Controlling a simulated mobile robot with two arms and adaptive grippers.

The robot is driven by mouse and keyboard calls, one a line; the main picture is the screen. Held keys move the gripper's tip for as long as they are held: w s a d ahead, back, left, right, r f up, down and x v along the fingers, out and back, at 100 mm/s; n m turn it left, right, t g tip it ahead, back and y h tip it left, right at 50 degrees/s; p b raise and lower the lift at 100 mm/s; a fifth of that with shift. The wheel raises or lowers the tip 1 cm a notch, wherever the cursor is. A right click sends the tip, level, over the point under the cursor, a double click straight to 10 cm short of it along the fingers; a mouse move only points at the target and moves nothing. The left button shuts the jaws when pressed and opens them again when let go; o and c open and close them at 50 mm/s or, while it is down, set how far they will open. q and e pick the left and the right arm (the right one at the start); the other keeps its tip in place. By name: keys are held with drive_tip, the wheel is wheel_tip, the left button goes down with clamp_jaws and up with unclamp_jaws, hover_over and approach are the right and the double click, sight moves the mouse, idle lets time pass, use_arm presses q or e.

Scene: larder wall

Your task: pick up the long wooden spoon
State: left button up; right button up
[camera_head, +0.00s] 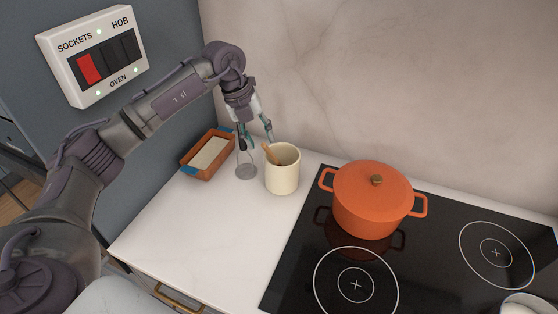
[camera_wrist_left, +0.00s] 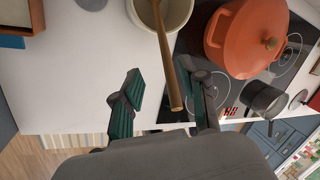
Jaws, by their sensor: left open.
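The long wooden spoon (camera_head: 271,156) leans in a cream crock (camera_head: 282,180). In the left wrist view the spoon's handle (camera_wrist_left: 168,62) slants out of the crock (camera_wrist_left: 176,14) towards me. My left gripper (camera_head: 257,137) is open above the crock, slightly to its left in the head view. In the left wrist view the handle's end shows between the two fingers of the left gripper (camera_wrist_left: 163,92), nearer the right finger, with no clear contact. The spoon's lower part is hidden inside the crock. My right gripper is not in view.
A clear glass (camera_head: 246,171) stands close left of the crock, and a brown dish (camera_head: 207,170) stands farther left. An orange pot (camera_head: 372,205) sits on the black hob (camera_head: 440,255) to the right. The front counter (camera_head: 215,235) is clear.

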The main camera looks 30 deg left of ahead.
sight(272, 155)
use_arm(q)
drive_tip(key=p+x, duration=0.1)
drive_tip(key=x, duration=0.1)
drive_tip(key=p+x, duration=0.1)
drive_tip(key=x, duration=0.1)
drive_tip(key=p+x, duration=0.1)
drive_tip(key=x, duration=0.1)
drive_tip(key=shift+w+d+f+p, duration=0.2)
drive_tip(key=shift+w+d+p, duration=0.15)
drive_tip(key=shift+d, duration=0.15)
drive_tip(key=shift+w+f, duration=0.1)
drive_tip(key=shift+f, duration=0.3)
drive_tip(key=shift+c, duration=0.3)
clamp_jaws()
